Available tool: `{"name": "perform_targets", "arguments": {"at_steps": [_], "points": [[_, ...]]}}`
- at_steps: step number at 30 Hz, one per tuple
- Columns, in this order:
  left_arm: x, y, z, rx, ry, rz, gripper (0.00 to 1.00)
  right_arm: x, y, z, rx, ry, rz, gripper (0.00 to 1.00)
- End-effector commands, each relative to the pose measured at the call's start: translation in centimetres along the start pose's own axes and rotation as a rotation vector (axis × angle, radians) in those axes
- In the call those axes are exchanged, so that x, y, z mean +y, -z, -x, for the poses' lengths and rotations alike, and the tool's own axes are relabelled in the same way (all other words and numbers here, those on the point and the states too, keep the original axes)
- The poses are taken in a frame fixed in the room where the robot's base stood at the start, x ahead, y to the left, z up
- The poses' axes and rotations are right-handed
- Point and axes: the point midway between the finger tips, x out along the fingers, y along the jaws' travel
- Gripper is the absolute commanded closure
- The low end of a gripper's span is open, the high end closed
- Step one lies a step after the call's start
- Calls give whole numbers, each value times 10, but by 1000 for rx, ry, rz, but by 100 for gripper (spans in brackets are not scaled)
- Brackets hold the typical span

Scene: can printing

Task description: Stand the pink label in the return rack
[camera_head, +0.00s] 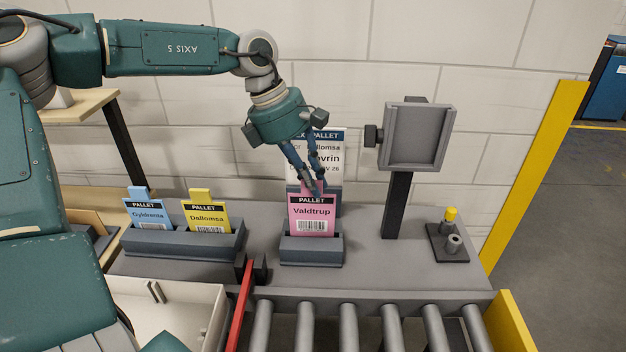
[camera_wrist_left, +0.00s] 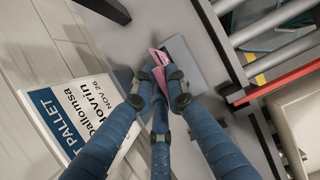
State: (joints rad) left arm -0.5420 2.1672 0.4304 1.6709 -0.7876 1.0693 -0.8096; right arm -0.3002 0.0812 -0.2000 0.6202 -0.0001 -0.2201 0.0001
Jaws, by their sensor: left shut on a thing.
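The pink label (camera_head: 311,215), marked "Valdtrup", is upright at a small single grey rack (camera_head: 311,253) in the middle of the grey table. Its lower edge meets the top of that rack; I cannot tell how deep it sits. My left gripper (camera_head: 316,188) points down from above and is shut on the label's top tab. In the left wrist view the fingers (camera_wrist_left: 162,75) close on the pink label (camera_wrist_left: 262,62), with the grey rack (camera_wrist_left: 188,62) beyond. My right gripper is not in view.
A wider grey rack (camera_head: 183,245) at left holds a blue label (camera_head: 149,214) and a yellow label (camera_head: 207,216). A white sign (camera_head: 330,150) stands behind the gripper. A grey post-mounted panel (camera_head: 415,137) is at right. Rollers (camera_head: 347,325) and a red bar (camera_head: 240,305) lie in front.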

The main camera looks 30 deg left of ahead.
Motion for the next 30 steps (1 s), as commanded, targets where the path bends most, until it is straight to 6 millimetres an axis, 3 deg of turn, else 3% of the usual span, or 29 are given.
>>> {"name": "perform_targets", "arguments": {"at_steps": [30], "points": [[0, 11, -28, 0, 0, 0, 100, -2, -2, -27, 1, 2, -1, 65]]}}
